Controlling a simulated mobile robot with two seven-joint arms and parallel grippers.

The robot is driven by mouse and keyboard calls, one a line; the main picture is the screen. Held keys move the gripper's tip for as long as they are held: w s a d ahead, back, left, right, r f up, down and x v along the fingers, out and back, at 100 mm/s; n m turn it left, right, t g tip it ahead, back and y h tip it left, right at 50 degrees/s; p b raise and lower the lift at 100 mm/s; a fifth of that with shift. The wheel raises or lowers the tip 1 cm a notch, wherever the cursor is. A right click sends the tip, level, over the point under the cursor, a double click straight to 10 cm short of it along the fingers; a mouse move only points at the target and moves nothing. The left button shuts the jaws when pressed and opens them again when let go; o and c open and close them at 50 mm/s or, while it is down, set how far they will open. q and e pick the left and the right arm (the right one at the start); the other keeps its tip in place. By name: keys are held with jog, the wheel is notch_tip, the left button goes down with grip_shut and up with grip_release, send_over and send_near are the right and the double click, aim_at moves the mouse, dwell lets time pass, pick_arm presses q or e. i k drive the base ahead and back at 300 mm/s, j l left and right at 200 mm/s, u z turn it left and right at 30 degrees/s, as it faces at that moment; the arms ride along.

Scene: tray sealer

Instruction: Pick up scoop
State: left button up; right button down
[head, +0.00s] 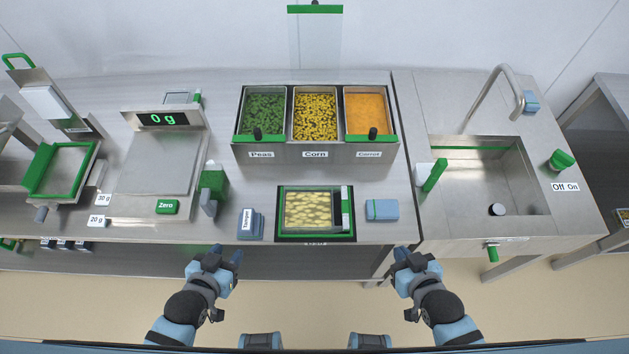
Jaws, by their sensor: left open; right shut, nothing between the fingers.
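A green block with a grey metal part (212,188) stands on the counter just right of the scale; it may be the scoop, but I cannot tell for sure. My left gripper (227,254) is open and empty at the counter's front edge, below and slightly right of that item and apart from it. My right gripper (407,255) is shut and empty at the front edge, further right, below a blue sponge-like block (382,210).
Bins of peas (262,110), corn (315,113) and carrot (368,112) stand at the back. A scale (158,165) reads 0 g. A green-framed tray (314,210) and a tamper (250,224) are near the front edge. A sink (480,190) is at right.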

aim_at(427, 176)
jog(key=z, duration=1)
